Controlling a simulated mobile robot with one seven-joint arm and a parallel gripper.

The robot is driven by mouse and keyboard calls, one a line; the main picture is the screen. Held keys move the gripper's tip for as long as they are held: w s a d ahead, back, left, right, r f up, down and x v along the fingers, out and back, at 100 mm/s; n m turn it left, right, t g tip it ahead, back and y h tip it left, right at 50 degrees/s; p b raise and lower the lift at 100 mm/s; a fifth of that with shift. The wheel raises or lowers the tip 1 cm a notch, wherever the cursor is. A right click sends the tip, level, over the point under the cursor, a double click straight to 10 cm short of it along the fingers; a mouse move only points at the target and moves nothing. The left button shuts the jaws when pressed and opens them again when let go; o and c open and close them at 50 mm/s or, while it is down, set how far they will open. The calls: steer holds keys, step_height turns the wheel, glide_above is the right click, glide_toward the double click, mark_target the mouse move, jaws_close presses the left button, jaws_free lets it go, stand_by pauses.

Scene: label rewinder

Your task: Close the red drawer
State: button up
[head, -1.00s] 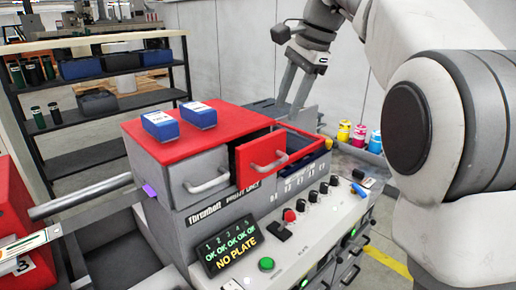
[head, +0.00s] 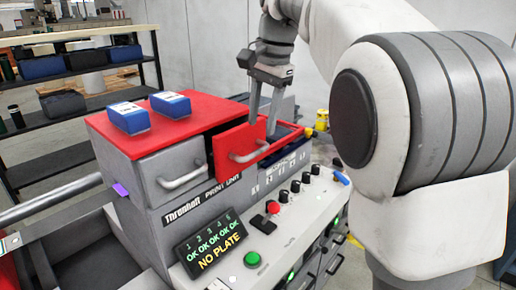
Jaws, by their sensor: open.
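The red drawer (head: 236,148) sticks out from the red-topped print unit, its front panel and curved silver handle (head: 250,154) facing me. It stands partly open. My gripper (head: 261,126) points down, with its two long fingers apart and empty.
A grey drawer with a handle (head: 181,178) is beside it on the left. Two blue boxes (head: 171,104) lie on the red top. A control panel with knobs (head: 295,187) and a green button (head: 252,259) is in front. My arm fills the right side.

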mark_target(257, 150)
steer(key=f, duration=0.4)
steer(key=w+a+f, duration=0.1)
steer(key=f, duration=0.1)
steer(key=shift+f+b, duration=0.2)
steer(key=shift+b, duration=0.1)
jaws_close()
stand_by(1.1)
